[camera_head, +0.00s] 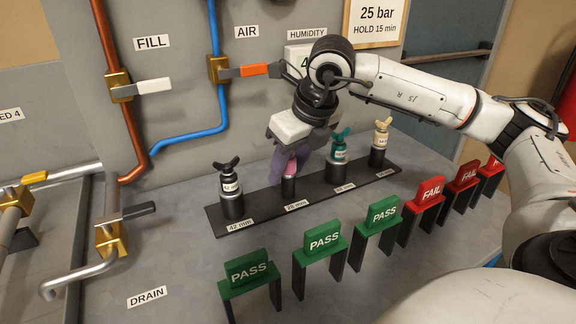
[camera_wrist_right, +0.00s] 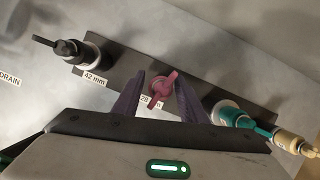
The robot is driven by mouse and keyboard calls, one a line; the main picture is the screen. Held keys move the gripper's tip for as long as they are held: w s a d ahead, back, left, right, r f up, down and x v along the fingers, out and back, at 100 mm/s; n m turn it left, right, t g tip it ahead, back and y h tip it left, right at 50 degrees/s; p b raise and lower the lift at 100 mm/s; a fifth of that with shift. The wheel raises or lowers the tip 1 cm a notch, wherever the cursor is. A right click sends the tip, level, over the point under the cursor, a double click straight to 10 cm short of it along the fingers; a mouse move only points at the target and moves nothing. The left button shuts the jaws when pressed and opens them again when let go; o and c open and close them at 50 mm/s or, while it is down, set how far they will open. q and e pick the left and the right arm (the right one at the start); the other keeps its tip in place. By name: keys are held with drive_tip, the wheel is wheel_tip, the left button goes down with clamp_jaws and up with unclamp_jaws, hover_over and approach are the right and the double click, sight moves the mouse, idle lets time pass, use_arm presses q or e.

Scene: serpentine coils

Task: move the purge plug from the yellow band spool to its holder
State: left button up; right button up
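A pink winged plug (camera_head: 285,179) sits at a black holder (camera_head: 288,190) by the 28 mm label on a dark rack (camera_head: 262,212); whether it is fully seated I cannot tell. My right gripper (camera_head: 290,160) points down over it with purple fingers. In the right wrist view the pink plug (camera_wrist_right: 163,88) is between the fingertips (camera_wrist_right: 161,78), with a gap showing on its left side. The gripper looks open. A black plug (camera_head: 229,178), a teal plug (camera_head: 339,146) and a cream plug (camera_head: 381,132) stand in the other holders. No yellow band spool is identifiable. My left gripper is out of view.
Green PASS signs (camera_head: 322,240) and red FAIL signs (camera_head: 429,192) stand in front of the rack. Copper and blue pipes (camera_head: 217,95) with valve handles run along the wall behind. The surface near the DRAIN label (camera_head: 147,297) is clear.

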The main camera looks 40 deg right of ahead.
drive_tip(key=shift+o, duration=0.5)
drive_tip(key=shift+s+r, duration=0.2)
drive_tip(key=shift+r, duration=0.4)
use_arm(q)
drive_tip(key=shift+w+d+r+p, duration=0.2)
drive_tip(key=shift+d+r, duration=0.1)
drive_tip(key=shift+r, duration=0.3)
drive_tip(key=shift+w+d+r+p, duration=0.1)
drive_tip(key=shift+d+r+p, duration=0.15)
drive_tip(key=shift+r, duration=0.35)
use_arm(e)
drive_tip(key=v, duration=0.9)
drive_tip(key=shift+s, duration=0.15)
